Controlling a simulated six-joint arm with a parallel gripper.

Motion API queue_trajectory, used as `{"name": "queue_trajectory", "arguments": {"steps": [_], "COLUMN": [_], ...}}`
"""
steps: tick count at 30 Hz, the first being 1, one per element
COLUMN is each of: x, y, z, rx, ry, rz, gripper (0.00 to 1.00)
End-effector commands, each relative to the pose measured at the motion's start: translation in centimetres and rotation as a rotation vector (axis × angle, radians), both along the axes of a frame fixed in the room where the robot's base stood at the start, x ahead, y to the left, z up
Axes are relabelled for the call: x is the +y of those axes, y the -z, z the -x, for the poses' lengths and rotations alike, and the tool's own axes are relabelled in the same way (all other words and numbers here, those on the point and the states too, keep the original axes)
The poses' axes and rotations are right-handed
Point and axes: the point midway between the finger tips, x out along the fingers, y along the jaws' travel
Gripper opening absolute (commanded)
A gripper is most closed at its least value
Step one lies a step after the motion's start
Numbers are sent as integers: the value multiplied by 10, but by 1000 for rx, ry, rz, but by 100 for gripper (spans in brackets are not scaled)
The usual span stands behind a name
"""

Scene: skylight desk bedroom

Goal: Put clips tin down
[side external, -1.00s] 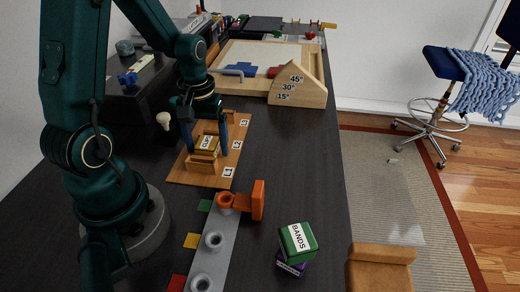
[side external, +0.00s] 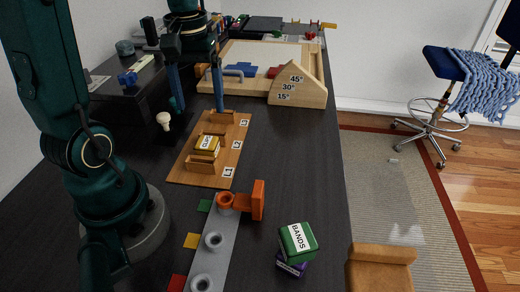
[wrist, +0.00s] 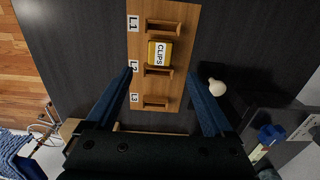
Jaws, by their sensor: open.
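The clips tin (side external: 207,144) is a small yellow box with a white CLIPS label. It sits on the wooden board (side external: 194,178), between the wooden ledges by the L1 and L2 labels; the wrist view also shows the tin (wrist: 160,53), close against the L2 ledge (wrist: 158,71). I cannot tell whether it touches either ledge. My gripper (side external: 197,98) is open and empty, raised above and beyond the tin in the side view. In the wrist view its fingers (wrist: 160,73) are spread apart, with nothing between them.
The L3 ledge (wrist: 156,102) is empty. A pale knob-shaped object (side external: 164,120) stands left of the board. An orange clamp-like piece (side external: 258,200) and a grey strip with cups (side external: 220,222) lie nearer. A green BANDS box (side external: 298,242) rests on a purple box (side external: 291,267). Desk right of the board is clear.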

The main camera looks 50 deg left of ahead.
Motion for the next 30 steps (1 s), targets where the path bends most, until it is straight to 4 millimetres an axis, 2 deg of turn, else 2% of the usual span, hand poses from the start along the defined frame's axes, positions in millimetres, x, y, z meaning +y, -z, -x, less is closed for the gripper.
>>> {"name": "queue_trajectory", "arguments": {"steps": [5,8,12,18,24,30], "x": [-9,-29,-66,-105,-121,-122], "y": [-11,-19,-29,-32,-30,-29], "z": [1,4,16,38,50,51], "rx": [-25,-83,-204,-370,-457,-465], "ry": [48,151,363,631,757,772], "rz": [-16,-48,-106,-165,-190,-193], "gripper": [87,87,87,87,87,87]}}
